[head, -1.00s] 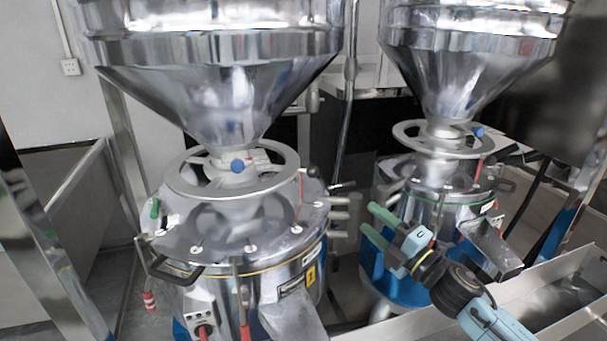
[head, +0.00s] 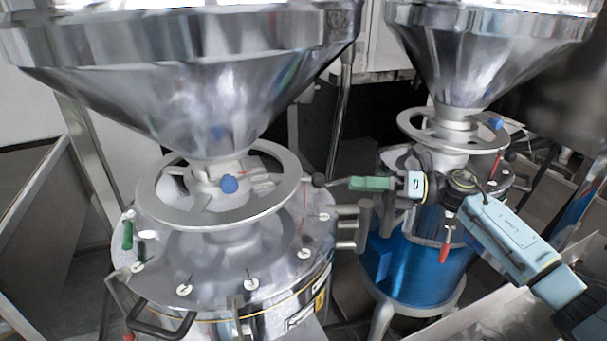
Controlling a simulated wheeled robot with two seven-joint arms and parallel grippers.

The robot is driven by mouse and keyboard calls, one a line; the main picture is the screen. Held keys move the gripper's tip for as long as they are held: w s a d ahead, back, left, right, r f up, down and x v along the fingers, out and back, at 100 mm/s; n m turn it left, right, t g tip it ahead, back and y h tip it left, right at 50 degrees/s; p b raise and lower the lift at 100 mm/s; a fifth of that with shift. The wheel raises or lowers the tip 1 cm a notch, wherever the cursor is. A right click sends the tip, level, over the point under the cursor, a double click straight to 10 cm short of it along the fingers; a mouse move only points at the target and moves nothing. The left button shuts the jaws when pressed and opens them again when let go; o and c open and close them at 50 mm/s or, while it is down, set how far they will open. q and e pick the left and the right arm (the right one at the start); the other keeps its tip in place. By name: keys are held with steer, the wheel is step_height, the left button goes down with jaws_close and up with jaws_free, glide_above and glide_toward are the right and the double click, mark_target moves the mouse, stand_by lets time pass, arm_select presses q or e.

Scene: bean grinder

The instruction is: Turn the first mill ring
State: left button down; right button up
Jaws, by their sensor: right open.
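The nearer, left mill has a flat metal ring (head: 160,211) under its hopper, with a blue knob (head: 229,184) at its hub. A similar ring (head: 408,122) sits on the right mill behind. My right gripper (head: 352,184), with green fingers, reaches in from the right and points left, to the right of the nearer ring and apart from it. It holds nothing visible. One finger shows clearly; the other is mostly hidden behind it, so the gap is hard to see. My left gripper is not in view.
Metal pegs (head: 350,228) stick out of the left mill just below. The left hopper (head: 190,95) hangs close above its ring. The right mill's blue body (head: 405,265) stands below my right arm.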

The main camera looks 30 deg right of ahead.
mark_target(307, 181)
steer(key=p+x, duration=0.2)
steer(key=x, duration=0.8)
steer(key=shift+r, duration=0.2)
steer(key=shift+w+a+f, duration=0.1)
steer(key=shift+w+a, duration=0.15)
steer(key=shift+a, duration=0.3)
steer(key=shift+c, duration=0.3)
jaws_close()
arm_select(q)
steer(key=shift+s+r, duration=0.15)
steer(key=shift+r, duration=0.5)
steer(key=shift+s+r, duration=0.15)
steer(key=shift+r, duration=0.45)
arm_select(e)
steer(key=shift+a, duration=0.1)
arm_select(q)
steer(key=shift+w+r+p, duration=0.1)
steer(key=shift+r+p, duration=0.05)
steer(key=shift+p, duration=0.15)
arm_select(e)
steer(key=shift+a, duration=0.1)
